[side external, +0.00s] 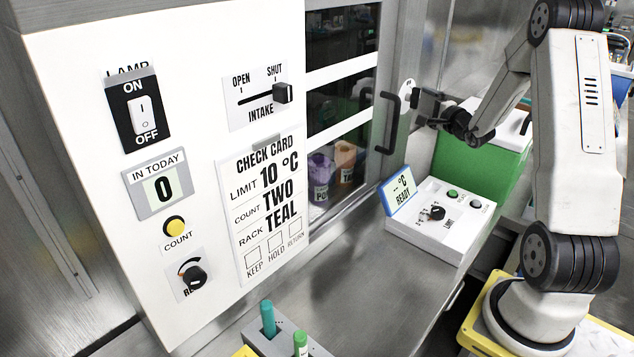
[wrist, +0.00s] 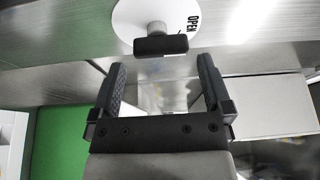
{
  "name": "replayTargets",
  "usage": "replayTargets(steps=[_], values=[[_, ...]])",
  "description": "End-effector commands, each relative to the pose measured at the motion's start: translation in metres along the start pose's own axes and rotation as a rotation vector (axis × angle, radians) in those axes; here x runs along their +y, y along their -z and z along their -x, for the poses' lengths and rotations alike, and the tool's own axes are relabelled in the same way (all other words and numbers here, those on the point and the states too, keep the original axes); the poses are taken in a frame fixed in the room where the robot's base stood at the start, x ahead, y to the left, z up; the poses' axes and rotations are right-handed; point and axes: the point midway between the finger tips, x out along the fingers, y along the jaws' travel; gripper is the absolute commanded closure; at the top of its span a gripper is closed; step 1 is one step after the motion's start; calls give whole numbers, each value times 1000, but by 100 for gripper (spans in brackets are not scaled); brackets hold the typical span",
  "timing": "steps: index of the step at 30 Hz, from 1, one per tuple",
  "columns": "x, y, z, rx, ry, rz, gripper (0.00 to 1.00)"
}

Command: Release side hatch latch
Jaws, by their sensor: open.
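The side hatch latch is a black bar knob (wrist: 160,45) on a round white plate (wrist: 135,15) marked OPEN, at the top of the wrist view. The bar lies crosswise in that picture, with the word OPEN to its right. My gripper (wrist: 162,70) is open, its two fingers spread below the bar with nothing between them. In the side view the white plate (side external: 408,88) is on the side wall, partly hidden, and my gripper (side external: 417,104) is close in front of it. Contact with the knob cannot be told.
A black door handle (side external: 388,123) stands just left of my gripper in the side view. A green box (side external: 478,160) lies below my wrist. A white control box (side external: 440,220) with a READY display (side external: 400,190) sits on the metal bench (side external: 350,270). A white panel (side external: 90,60) stands left.

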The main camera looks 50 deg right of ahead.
Motion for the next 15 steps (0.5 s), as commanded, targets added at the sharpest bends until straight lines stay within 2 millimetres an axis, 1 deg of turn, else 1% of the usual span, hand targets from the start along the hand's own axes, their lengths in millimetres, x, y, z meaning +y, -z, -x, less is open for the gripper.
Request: replayTargets(steps=[3,7,15], values=[[0,1,14,2,0,1,0],[0,0,23,1,0,1,0],[0,0,28,0,0,2,0]])
